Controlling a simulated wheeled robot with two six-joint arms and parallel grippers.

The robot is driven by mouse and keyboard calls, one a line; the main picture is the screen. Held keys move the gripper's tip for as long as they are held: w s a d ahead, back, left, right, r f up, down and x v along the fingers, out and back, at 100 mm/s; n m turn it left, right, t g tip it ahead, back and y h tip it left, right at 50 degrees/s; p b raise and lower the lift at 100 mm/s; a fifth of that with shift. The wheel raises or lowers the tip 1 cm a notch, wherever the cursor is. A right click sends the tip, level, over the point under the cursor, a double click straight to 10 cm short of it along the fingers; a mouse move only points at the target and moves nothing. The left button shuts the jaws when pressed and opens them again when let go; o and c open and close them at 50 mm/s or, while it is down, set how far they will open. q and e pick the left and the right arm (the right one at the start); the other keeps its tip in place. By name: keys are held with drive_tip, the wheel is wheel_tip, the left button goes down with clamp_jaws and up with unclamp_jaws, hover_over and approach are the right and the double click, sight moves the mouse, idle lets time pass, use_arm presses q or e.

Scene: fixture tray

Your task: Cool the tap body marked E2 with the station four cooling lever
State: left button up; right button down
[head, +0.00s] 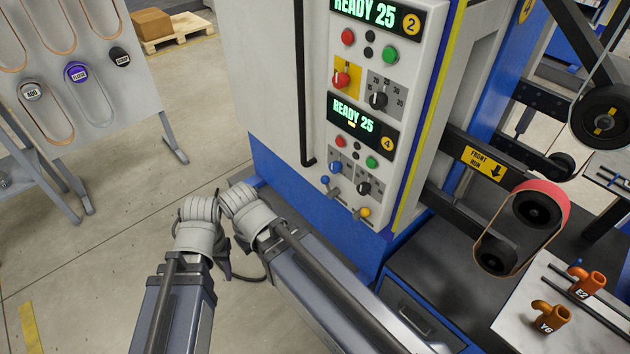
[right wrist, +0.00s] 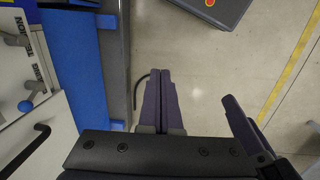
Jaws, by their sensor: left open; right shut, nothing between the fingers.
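The orange tap body marked E2 (head: 585,283) rests on a pale plate at the lower right. The station four panel (head: 352,145) reads READY 25. Below it are a blue-knobbed lever (head: 326,181) and a yellow-knobbed lever (head: 362,212); their labels are too small to read here. The blue knob also shows in the right wrist view (right wrist: 25,106). My left gripper (head: 224,267) is open and empty left of the machine, mostly hidden by the wrists. My right gripper (right wrist: 160,72) is shut and empty, beside the blue machine base. Both are away from the tap body.
A second orange tap body, marked Y6 (head: 550,316), stands near E2. A belt grinder (head: 525,222) is behind them. A station two panel (head: 375,22) sits above station four. A slotted board (head: 65,75) with tags stands at left. Floor between is clear.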

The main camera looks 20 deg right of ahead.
drive_tip(key=w+d+f+m+b, duration=0.1)
drive_tip(key=w+d+f+b, duration=0.15)
drive_tip(key=f+b, duration=1.2)
drive_tip(key=w+d+f+m+b, duration=0.1)
drive_tip(key=d+f+b, duration=0.2)
drive_tip(key=f+b, duration=1.1)
drive_tip(key=w+d+r+n+t+h, duration=0.1)
drive_tip(key=w+d+r+t+h, duration=0.25)
drive_tip(key=w+d+h, duration=0.65)
drive_tip(key=w+r+n+t+h, duration=0.4)
drive_tip(key=w+r, duration=0.8)
drive_tip(key=r, duration=0.4)
drive_tip(key=shift+w+a+r+n+t+h, duration=0.15)
drive_tip(key=shift+a+r+n+t+h, duration=0.15)
drive_tip(key=shift+n+t, duration=0.25)
